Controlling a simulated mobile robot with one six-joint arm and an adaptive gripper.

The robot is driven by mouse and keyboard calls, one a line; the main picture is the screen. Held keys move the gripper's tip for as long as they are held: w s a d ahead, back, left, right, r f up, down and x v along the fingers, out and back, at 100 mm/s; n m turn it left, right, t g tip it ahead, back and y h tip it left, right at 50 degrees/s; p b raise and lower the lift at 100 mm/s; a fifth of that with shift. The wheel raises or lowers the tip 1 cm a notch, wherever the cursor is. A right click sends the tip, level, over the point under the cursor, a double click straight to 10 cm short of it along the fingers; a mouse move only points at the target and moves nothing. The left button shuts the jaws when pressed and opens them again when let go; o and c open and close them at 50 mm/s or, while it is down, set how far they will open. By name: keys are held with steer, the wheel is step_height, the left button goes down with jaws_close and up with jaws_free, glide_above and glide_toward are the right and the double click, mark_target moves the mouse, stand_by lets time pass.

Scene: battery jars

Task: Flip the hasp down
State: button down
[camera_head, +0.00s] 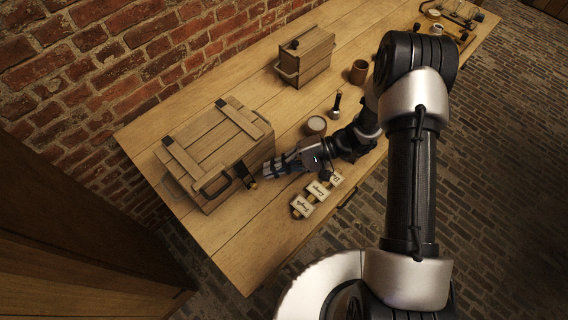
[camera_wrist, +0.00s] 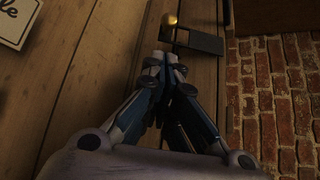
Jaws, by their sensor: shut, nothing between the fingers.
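The wooden chest (camera_head: 214,150) sits at the left end of the bench, its planked lid down. A dark hasp-like piece (camera_head: 242,171) with a brass-coloured end shows at its right front corner. In the wrist view a dark flat plate (camera_wrist: 205,43) juts to the right beside a brass knob (camera_wrist: 171,20), just beyond my fingertips. I cannot tell the hasp's exact angle. My gripper (camera_head: 268,171) is shut and empty, low over the bench, just right of the chest corner and pointing at it. In the wrist view its fingertips (camera_wrist: 165,62) are together, apparently short of the plate.
Several lettered cards (camera_head: 317,191) lie near the bench's front edge, beside my gripper. A pale-topped round jar (camera_head: 316,125) and a small dark upright item (camera_head: 336,104) stand behind my wrist. A smaller wooden box (camera_head: 306,56) and a brown cup (camera_head: 358,71) stand farther back.

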steer(key=x, duration=0.4)
steer(key=shift+b, duration=0.35)
steer(key=shift+r, duration=0.1)
steer(key=s+d+r+m+g+h+p, duration=0.3)
steer(key=r+m+h+p, duration=0.2)
steer(key=p, duration=0.4)
steer(key=shift+d+r+m+g+h+p, duration=0.2)
steer(key=shift+m+g+h+p, duration=0.2)
steer(key=shift+h, duration=0.5)
steer(key=shift+s+d+r+p, duration=0.35)
steer(key=shift+s+d, duration=0.05)
steer(key=shift+d, duration=0.05)
